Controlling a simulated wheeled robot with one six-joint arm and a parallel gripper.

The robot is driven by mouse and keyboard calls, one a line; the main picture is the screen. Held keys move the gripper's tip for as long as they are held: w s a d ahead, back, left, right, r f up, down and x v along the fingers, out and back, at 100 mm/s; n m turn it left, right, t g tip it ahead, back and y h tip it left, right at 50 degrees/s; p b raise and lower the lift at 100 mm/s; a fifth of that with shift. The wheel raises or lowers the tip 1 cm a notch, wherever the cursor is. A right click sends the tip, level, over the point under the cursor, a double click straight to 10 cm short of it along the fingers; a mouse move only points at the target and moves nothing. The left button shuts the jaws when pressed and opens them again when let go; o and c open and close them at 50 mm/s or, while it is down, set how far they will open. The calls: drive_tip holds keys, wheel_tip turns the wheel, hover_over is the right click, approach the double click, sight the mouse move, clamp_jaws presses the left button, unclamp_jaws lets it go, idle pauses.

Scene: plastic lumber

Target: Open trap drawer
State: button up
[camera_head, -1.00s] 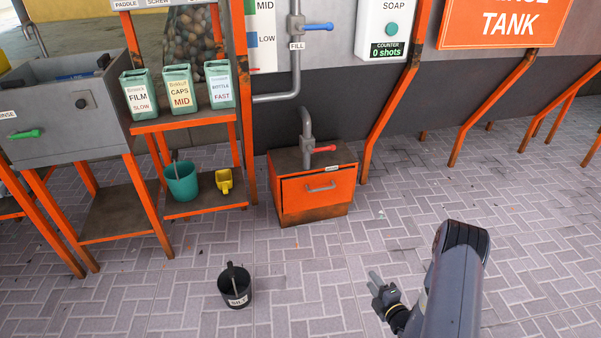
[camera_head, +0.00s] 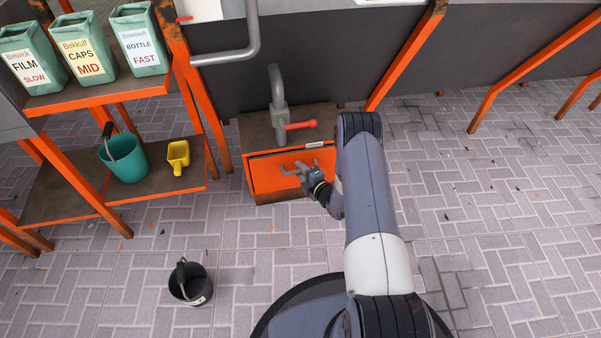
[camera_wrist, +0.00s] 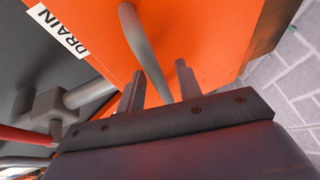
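The trap drawer (camera_head: 265,177) is the orange front of a low box on the floor. It looks shut, with a thin dark line along its top edge. Its grey bar handle (camera_head: 289,171) is partly hidden by my gripper (camera_head: 304,170). In the wrist view, the handle (camera_wrist: 143,50) runs between the two fingers of my gripper (camera_wrist: 160,88). The fingers stand apart, with a gap visible beside the bar. A "DRAIN" label (camera_wrist: 58,30) is on the box's upper edge.
A grey pipe (camera_head: 277,100) with a red valve lever (camera_head: 301,125) rises from the box top. A black bucket (camera_head: 188,284) stands on the floor at the front left. A shelf at left holds a teal bucket (camera_head: 126,160) and a yellow scoop (camera_head: 178,155).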

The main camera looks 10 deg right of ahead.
drive_tip(key=shift+w+a, duration=0.15)
drive_tip(key=shift+w, duration=0.05)
drive_tip(key=shift+c, duration=0.5)
clamp_jaws()
